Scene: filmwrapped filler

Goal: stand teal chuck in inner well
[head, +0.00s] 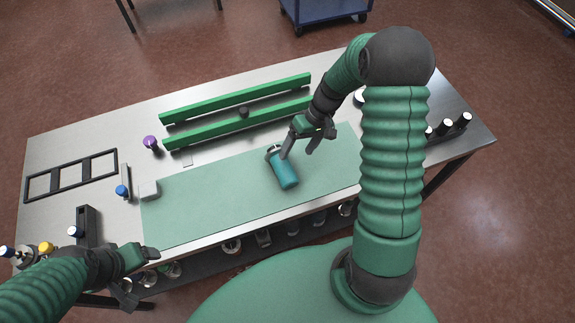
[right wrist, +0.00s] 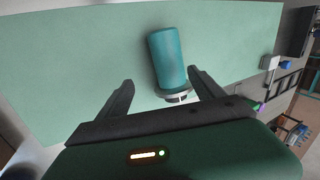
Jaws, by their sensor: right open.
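The teal chuck (head: 284,170) lies on its side on the pale green mat (head: 215,195). Its metal collar end points up and left in the head view. My right gripper (head: 299,151) is open near that collar end. In the right wrist view the chuck (right wrist: 167,57) lies ahead of the open right gripper (right wrist: 157,90), with its collar end (right wrist: 177,96) between the finger tips. I cannot tell whether the fingers touch it. My left gripper (head: 140,268) is at the front left of the table. I cannot make out the inner well.
Two long green rails (head: 235,98) with a dark knob between them lie behind the mat. A black three-opening frame (head: 70,175), a light block (head: 148,190) and a purple-topped item (head: 150,142) are at the left. Most of the mat is clear.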

